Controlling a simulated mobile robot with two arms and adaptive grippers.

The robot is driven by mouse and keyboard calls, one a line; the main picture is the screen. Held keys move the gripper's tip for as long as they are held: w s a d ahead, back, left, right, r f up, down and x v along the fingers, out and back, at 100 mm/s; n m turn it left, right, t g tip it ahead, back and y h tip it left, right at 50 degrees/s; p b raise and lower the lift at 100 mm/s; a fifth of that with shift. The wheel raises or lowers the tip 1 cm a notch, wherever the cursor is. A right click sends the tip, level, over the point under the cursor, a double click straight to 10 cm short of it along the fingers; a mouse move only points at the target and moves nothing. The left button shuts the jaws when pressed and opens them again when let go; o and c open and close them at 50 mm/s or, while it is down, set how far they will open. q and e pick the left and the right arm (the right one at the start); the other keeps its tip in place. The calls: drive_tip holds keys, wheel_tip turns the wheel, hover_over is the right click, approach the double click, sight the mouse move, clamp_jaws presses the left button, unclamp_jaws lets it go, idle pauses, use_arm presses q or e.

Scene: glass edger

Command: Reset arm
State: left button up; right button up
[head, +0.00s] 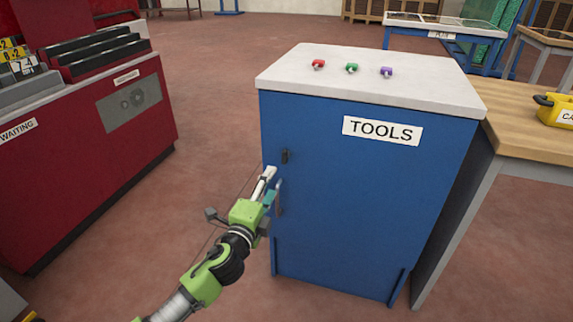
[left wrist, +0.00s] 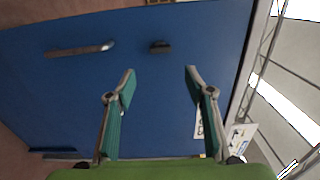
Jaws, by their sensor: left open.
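My left gripper (head: 268,182) is in front of the left part of the blue tools cabinet (head: 360,205), close to its door handle (head: 279,197). In the left wrist view my left gripper (left wrist: 160,80) is open, with nothing between its fingers. The blue door fills most of that view, with the metal handle (left wrist: 80,50) at the upper left and a dark latch (left wrist: 160,47) beyond the fingertips. The latch also shows in the head view (head: 285,156) above the handle. The door looks shut. My right gripper is in neither view.
Red, green and purple small items (head: 352,68) stand on the cabinet's pale top (head: 425,92). A wooden bench (head: 530,130) with a yellow container (head: 557,110) is at the right. A red machine (head: 90,150) is at the left. Open floor lies between it and the cabinet.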

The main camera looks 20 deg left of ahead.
use_arm(q)
drive_tip(key=s+a+f+n+g+y, duration=0.1)
drive_tip(key=s+f+n+g, duration=0.35)
drive_tip(key=s+f, duration=0.6)
drive_tip(key=s+a+f+n+g+y, duration=0.15)
drive_tip(key=s+f+n+g, duration=0.35)
drive_tip(key=f, duration=1)
drive_tip(key=s+d+f+n+g+h, duration=0.1)
drive_tip(key=s+d+f+n+g, duration=0.1)
drive_tip(key=s+f, duration=0.45)
drive_tip(key=s+d+f+n+g, duration=0.1)
drive_tip(key=s+f+n+g, duration=0.2)
drive_tip(key=s, duration=0.7)
drive_tip(key=s+d+f+n+g+h, duration=0.1)
drive_tip(key=s+d+f+n, duration=0.1)
drive_tip(key=s+f, duration=0.5)
drive_tip(key=s+a+f+g+p, duration=0.1)
drive_tip(key=s+a+f+p, duration=0.1)
drive_tip(key=s+p, duration=1.5)
drive_tip(key=shift+s+a, duration=0.7)
drive_tip(key=shift+s, duration=0.15)
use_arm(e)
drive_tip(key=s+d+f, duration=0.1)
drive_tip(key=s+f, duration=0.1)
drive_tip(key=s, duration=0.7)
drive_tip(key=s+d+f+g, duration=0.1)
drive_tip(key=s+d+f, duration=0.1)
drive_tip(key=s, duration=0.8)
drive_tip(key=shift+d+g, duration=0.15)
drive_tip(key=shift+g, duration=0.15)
